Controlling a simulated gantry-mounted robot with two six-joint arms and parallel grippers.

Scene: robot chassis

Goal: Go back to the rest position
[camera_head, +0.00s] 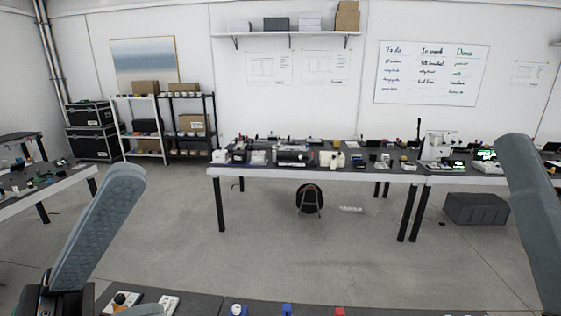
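The task names no object. A grey, textured part of my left gripper (97,228) rises from a black mount at the lower left, tilted to the right. A second grey piece shows beside it at the bottom edge, mostly cut off. A smooth grey part of my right gripper or arm (535,215) stands at the right edge, its rounded end up and leaning left. Nothing is seen held in either. The frame does not show clearly whether either gripper is open or shut.
A near worktop (260,303) runs along the bottom with a blue piece (287,309), a red piece (340,311) and a white-and-blue item (238,310). Beyond open floor (290,250) stands a cluttered long table (228,170). A side table (75,177) is at left.

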